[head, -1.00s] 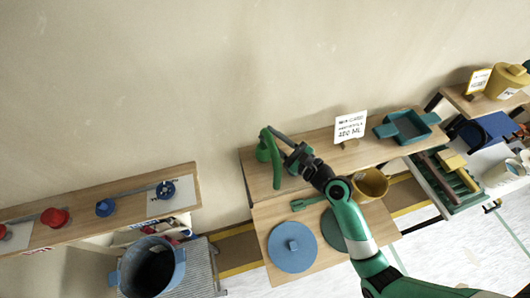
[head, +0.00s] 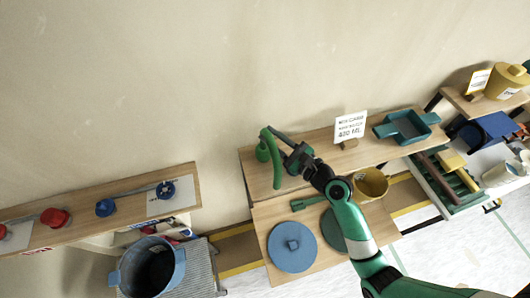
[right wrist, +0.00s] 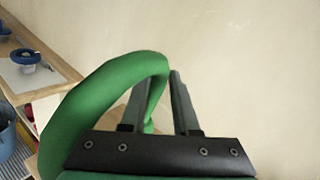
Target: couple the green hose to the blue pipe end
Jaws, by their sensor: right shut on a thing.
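In the right wrist view the hose (right wrist: 95,95) arches large on the left and runs down between the fingers (right wrist: 158,95). Its held end is partly hidden there. A blue valve-like fitting (head: 165,190) stands on a white panel on the left shelf, well away from the hose. I cannot tell whether it is the pipe end. My left gripper is out of view.
The left shelf (head: 45,236) also carries another blue fitting (head: 105,207) and red ones (head: 54,217). A blue bucket (head: 150,270) stands below. A yellow pot (head: 370,183), a sign (head: 350,127) and a teal tray (head: 407,127) are to the right. The wall is bare.

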